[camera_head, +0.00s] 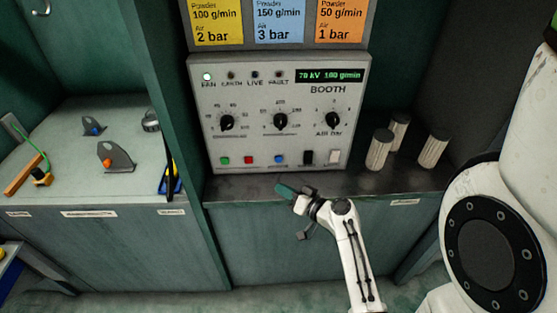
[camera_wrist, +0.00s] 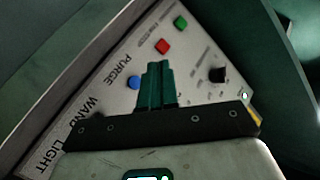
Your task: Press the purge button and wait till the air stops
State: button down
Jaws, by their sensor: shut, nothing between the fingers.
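The grey booth control panel (camera_head: 310,120) stands upright on the counter. Its blue button (camera_head: 279,159) sits in the bottom row, right of a red button (camera_head: 249,160) and a green button (camera_head: 224,160). The blue button also shows in the wrist view (camera_wrist: 134,82), beside the word PURGE. My gripper (camera_head: 284,189) is in front of and below the blue button, its green fingers shut and empty. In the wrist view the closed fingertips (camera_wrist: 158,66) appear just right of the blue button. I cannot see contact. The FAN lamp (camera_head: 207,77) glows; the other lamps look dark.
A black switch (camera_head: 308,157) and a white switch (camera_head: 334,156) sit right of the blue button. Several pale ribbed cylinders (camera_head: 379,150) stand right of the panel. A side counter (camera_head: 75,190) at left holds small parts. The counter strip before the panel is narrow.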

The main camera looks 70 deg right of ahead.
aim_at(278, 159)
jog(key=w+d, duration=0.1)
jog(key=d, duration=0.1)
jog(key=w+d, duration=0.1)
jog(key=d, duration=0.1)
jog(key=d+b, duration=0.1)
jog(key=d, duration=0.1)
jog(key=shift+w+d+f, duration=0.15)
jog(key=shift+w+d, duration=0.05)
jog(key=shift+w, duration=0.2)
jog(key=shift+w+d+b, duration=0.3)
jog(key=shift+d+b, duration=0.1)
jog(key=shift+d, duration=0.45)
jog(key=shift+w+d, duration=0.1)
jog(key=shift+d, duration=0.05)
dwell(1.2)
jog(key=shift+d+b, duration=0.25)
jog(key=shift+b, duration=0.15)
jog(key=shift+w+d+b, duration=0.25)
jog(key=shift+d+b, duration=0.05)
jog(key=shift+d, duration=0.05)
dwell(0.6)
dwell(0.4)
jog(key=shift+s+a, duration=0.35)
jog(key=shift+a, duration=0.4)
